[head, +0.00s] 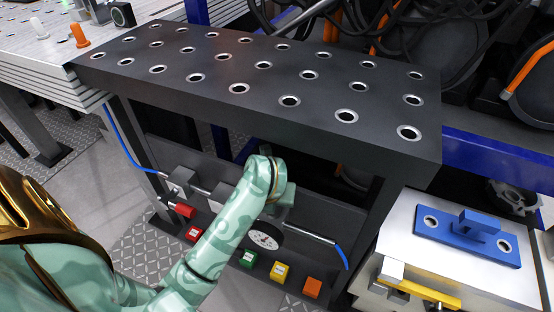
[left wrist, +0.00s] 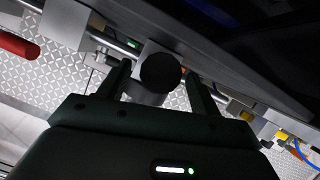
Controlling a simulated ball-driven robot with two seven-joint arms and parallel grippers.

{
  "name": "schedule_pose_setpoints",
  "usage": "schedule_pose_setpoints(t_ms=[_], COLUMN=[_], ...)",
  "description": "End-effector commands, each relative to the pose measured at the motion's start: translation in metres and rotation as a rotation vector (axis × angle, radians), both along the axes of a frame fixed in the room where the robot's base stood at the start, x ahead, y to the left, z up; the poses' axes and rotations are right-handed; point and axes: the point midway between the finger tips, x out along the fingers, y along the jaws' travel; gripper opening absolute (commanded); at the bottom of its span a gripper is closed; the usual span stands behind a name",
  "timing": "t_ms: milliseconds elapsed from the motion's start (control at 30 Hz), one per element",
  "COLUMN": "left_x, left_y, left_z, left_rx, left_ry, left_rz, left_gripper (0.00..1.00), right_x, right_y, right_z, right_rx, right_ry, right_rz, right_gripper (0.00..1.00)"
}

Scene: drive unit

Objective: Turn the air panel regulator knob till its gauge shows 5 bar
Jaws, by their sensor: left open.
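The air panel (head: 312,213) hangs under the dark bench. Its round white gauge (head: 264,238) faces up below my left wrist; the needle is too small to read. The regulator knob is hidden in the head view behind my left arm. In the left wrist view a round black knob (left wrist: 160,72) sits between the two fingers of my left gripper (left wrist: 156,78). The fingers are open on either side of it; I cannot tell whether they touch it. My right gripper is not in view.
A dark bench top (head: 215,75) with several ringed holes overhangs the panel. A red valve handle (head: 184,210) is left of my arm. Red, green, yellow and orange blocks (head: 248,259) line the panel's lower edge. A blue fixture (head: 468,238) sits on a silver box at right.

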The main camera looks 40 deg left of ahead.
Motion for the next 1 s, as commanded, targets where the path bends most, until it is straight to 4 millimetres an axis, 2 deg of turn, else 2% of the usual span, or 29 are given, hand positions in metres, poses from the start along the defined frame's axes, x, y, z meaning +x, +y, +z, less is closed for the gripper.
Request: schedule_pose_setpoints(t_ms=[33, 133, 467, 633, 767, 1000], left_x=[0.002, 0.006, 0.009, 0.008, 0.008, 0.008], left_y=[0.001, 0.004, 0.005, 0.005, 0.004, 0.004], left_z=[-0.013, -0.021, -0.021, -0.021, -0.021, -0.020], left_rx=[0.001, 0.001, 0.000, 0.001, 0.000, 0.000], left_ry=[0.005, 0.003, -0.002, -0.002, -0.002, -0.001], left_rz=[-0.001, 0.000, 0.000, 0.000, 0.004, 0.119], left_gripper=[0.64, 0.64, 0.64, 0.20, 0.19, 0.19], right_x=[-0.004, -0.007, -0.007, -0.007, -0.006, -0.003], right_y=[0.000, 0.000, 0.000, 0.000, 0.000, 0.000], right_z=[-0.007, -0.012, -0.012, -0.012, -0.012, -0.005], right_rx=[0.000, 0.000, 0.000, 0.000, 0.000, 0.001], right_ry=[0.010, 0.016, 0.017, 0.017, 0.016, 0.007], right_rz=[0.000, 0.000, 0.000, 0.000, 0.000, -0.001], right_gripper=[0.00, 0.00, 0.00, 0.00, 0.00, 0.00])
